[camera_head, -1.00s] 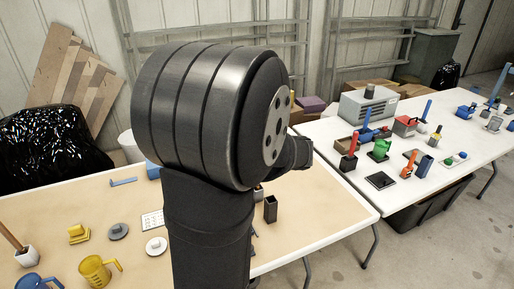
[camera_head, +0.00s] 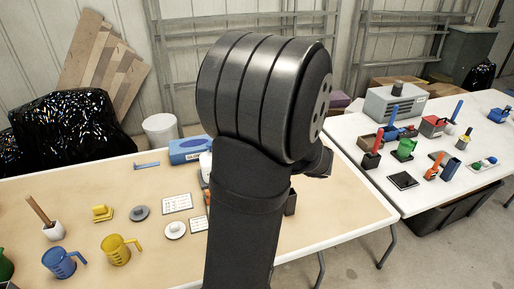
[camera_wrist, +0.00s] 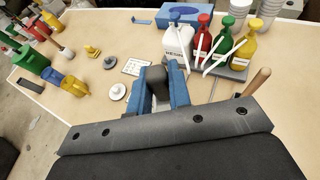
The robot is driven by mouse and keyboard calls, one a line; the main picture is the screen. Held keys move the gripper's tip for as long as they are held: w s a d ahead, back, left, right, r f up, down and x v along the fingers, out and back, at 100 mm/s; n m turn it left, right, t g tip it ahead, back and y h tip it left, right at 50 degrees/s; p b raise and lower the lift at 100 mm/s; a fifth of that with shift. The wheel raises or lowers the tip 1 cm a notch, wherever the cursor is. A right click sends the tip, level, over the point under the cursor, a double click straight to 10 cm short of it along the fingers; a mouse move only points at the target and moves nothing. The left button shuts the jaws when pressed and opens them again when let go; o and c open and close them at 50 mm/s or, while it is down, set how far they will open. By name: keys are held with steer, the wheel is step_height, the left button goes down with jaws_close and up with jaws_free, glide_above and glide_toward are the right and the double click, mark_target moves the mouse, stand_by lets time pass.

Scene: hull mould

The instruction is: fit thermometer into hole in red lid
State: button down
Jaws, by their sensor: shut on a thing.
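In the wrist view my gripper (camera_wrist: 160,86) has its two blue fingers shut on a dark, blocky object (camera_wrist: 157,78). Only part of this object shows, and I cannot tell whether it is the thermometer. The gripper is in front of a white bottle labelled RESIN (camera_wrist: 178,45).
Red (camera_wrist: 200,40), green (camera_wrist: 222,38) and yellow (camera_wrist: 242,45) pump bottles stand beside the white one. A yellow jug (camera_head: 116,250), a blue jug (camera_head: 60,262) and small discs stand left. A blue box (camera_head: 190,149) lies behind.

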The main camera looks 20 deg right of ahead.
steer(key=shift+f, duration=6.45)
steer(key=c, duration=1.3)
jaws_free()
steer(key=shift+o, duration=0.2)
steer(key=shift+s, duration=0.1)
steer(key=v, duration=1.7)
steer(key=shift+d, duration=0.2)
